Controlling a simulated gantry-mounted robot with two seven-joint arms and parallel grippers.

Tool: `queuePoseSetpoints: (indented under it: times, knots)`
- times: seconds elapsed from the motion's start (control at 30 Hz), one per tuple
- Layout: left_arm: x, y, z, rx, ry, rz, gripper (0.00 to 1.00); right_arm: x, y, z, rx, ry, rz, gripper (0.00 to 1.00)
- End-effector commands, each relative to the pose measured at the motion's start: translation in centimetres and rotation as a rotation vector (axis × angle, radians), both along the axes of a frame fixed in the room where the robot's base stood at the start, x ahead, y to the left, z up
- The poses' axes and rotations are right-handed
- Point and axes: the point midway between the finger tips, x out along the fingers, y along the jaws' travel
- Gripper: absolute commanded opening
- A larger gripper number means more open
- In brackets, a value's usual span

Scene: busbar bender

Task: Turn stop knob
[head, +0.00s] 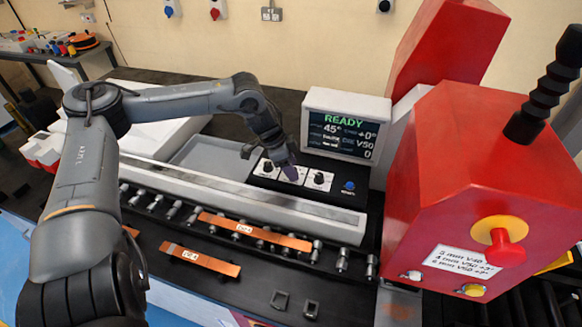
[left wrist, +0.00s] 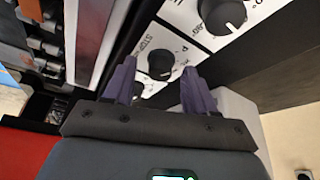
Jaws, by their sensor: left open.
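The stop knob is a round black dial on a white plate lettered STOP; in the left wrist view (left wrist: 160,65) it sits between and just beyond the tips of two purple fingers. My left gripper (left wrist: 160,85) is open, a finger on either side of the knob; I cannot tell whether they touch it. In the head view my left gripper (head: 285,162) reaches down over the middle of the control panel and largely hides that knob. A neighbouring black knob (head: 318,178) shows to its right and another (head: 268,167) to its left. My right gripper is not in view.
A display (head: 346,128) reading READY stands behind the knobs, with a blue button (head: 349,186) to their right. The red machine (head: 480,165) with a red knob on a yellow disc (head: 502,240) fills the right. Copper bars (head: 255,231) lie in front, across rollers.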

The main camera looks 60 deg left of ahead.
Motion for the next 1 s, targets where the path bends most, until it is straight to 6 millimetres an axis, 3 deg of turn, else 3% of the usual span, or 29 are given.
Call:
queuePoseSetpoints:
  times: [0.43,0.77,1.0]
  knots:
    - [0.09,-0.06,-0.17,0.0,0.0,-0.001,0.54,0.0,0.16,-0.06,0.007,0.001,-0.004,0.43]
    - [0.08,-0.06,-0.18,0.0,0.0,-0.001,0.04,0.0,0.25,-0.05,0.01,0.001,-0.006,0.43]
    - [0.09,-0.02,-0.25,0.001,0.0,-0.018,0.02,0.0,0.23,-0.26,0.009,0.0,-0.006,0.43]
